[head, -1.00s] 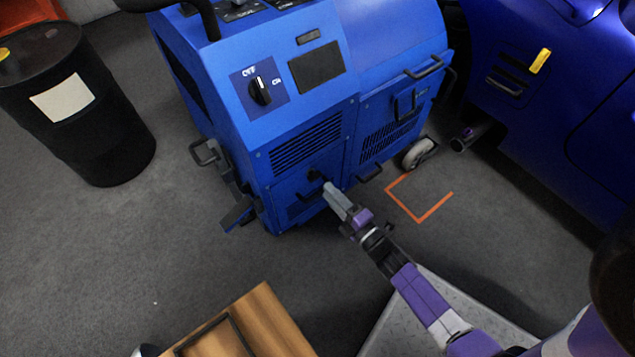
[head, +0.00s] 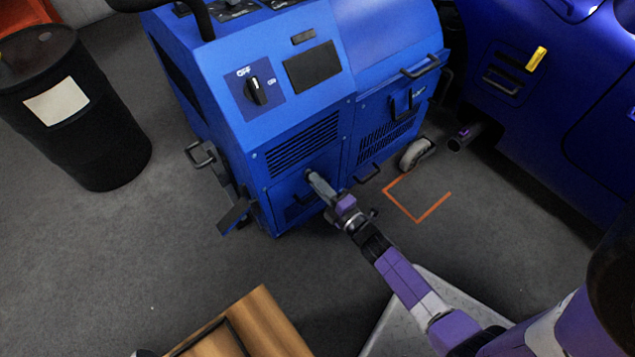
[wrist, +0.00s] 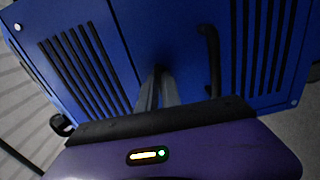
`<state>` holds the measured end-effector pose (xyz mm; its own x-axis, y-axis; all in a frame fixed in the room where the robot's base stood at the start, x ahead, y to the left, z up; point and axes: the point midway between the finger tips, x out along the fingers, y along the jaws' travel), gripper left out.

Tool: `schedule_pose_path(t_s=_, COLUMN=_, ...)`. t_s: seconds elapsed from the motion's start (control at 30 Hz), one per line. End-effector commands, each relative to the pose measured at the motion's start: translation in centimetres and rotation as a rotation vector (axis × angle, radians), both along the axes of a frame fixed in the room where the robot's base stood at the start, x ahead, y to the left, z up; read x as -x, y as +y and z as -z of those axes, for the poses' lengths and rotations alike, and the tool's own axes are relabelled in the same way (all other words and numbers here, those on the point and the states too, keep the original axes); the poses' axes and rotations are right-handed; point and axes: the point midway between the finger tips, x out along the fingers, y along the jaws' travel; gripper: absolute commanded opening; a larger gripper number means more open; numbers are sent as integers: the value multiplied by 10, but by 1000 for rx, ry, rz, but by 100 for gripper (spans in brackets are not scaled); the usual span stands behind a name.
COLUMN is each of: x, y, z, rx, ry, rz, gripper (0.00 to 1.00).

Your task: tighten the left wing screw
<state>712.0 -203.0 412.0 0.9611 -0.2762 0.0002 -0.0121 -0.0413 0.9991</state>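The blue dynamometer cabinet (head: 275,150) stands in the middle of the head view. My gripper (head: 311,176) reaches its lower front, below the slatted vent. In the wrist view, the two grey fingers (wrist: 160,82) lie close together, with a small dark piece between their tips at the blue panel. This dark piece appears to be the left wing screw (wrist: 157,70). The fingers hide most of it, and its wing angle cannot be made out. In the head view it is covered by the fingertips.
A dark handle (wrist: 211,55) stands out from the panel just right of the fingers. A black drum (head: 75,110) is at the left, a wooden piece (head: 262,325) at the bottom, and a blue car (head: 570,100) at the right.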

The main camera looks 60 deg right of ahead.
Motion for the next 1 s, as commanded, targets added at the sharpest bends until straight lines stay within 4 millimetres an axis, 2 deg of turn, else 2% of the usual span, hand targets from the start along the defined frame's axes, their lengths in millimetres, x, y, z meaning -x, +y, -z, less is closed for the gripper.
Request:
schedule_pose_path(t_s=0.27, x=0, y=0, z=0, rx=-18, ry=-4, rz=0, gripper=0)
schedule_pose_path(t_s=0.47, x=0, y=1, z=0, rx=-96, ry=-27, rz=-1, gripper=0)
schedule_pose_path(t_s=1.0, x=0, y=1, z=0, rx=-552, ry=-157, rz=-2, gripper=0)
